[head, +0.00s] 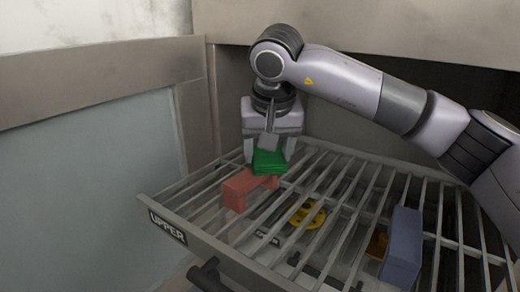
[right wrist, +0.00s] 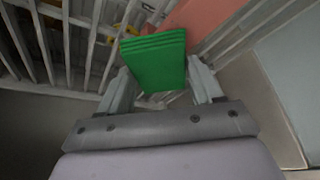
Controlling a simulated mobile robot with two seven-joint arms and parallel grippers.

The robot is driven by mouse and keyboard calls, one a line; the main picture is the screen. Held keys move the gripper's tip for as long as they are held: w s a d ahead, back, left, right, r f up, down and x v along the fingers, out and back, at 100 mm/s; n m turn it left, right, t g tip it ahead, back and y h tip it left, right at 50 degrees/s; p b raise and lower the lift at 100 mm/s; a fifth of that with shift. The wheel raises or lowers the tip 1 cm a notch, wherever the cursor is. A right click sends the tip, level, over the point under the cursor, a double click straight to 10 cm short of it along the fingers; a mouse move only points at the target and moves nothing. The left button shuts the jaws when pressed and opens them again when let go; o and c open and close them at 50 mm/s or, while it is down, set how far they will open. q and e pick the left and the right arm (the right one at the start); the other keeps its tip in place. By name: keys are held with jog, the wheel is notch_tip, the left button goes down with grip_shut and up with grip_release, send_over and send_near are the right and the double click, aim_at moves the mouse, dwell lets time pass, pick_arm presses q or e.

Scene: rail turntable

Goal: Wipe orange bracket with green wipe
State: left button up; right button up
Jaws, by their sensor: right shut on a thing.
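The orange bracket (head: 240,190), a reddish-orange bridge-shaped block, rests on the slatted upper rack (head: 200,221). The green wipe (head: 268,161) is a folded pad between the fingers of my right gripper (head: 270,154), which is shut on it. The wipe is over the far right end of the bracket; I cannot tell whether they touch. In the right wrist view, the wipe (right wrist: 158,60) hides part of the bracket (right wrist: 200,18) just beyond it. My left gripper is not in view.
A blue-grey block (head: 402,248) stands at the right of the rack, with a small orange-brown piece (head: 377,244) beside it. A yellow part (head: 306,214) shows between the slats. A wall panel (head: 90,180) is at left. The rack's front edge is labelled UPPER.

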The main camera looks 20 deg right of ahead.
aim_at(254, 164)
jog(key=shift+w+d, duration=0.3)
jog(key=shift+d, duration=0.15)
jog(key=shift+s+a+f, duration=0.1)
jog(key=shift+s+a, duration=0.35)
jog(key=shift+a, duration=0.25)
jog(key=shift+s+a+r, duration=0.1)
jog(key=shift+s+a, duration=0.3)
jog(key=shift+a, duration=0.3)
jog(key=shift+s+a+f, duration=0.1)
jog(key=shift+s+a, duration=0.35)
jog(key=shift+a, duration=0.25)
jog(key=shift+w+d+p, duration=0.2)
jog(key=shift+w+d, duration=0.25)
jog(key=shift+d, duration=0.3)
jog(key=shift+w+d+p, duration=0.15)
jog(key=shift+w+d, duration=0.3)
jog(key=shift+d, duration=0.3)
jog(key=shift+w+d+f, duration=0.15)
jog(key=shift+w+d, duration=0.25)
jog(key=shift+d, duration=0.2)
jog(key=shift+r, duration=4.1)
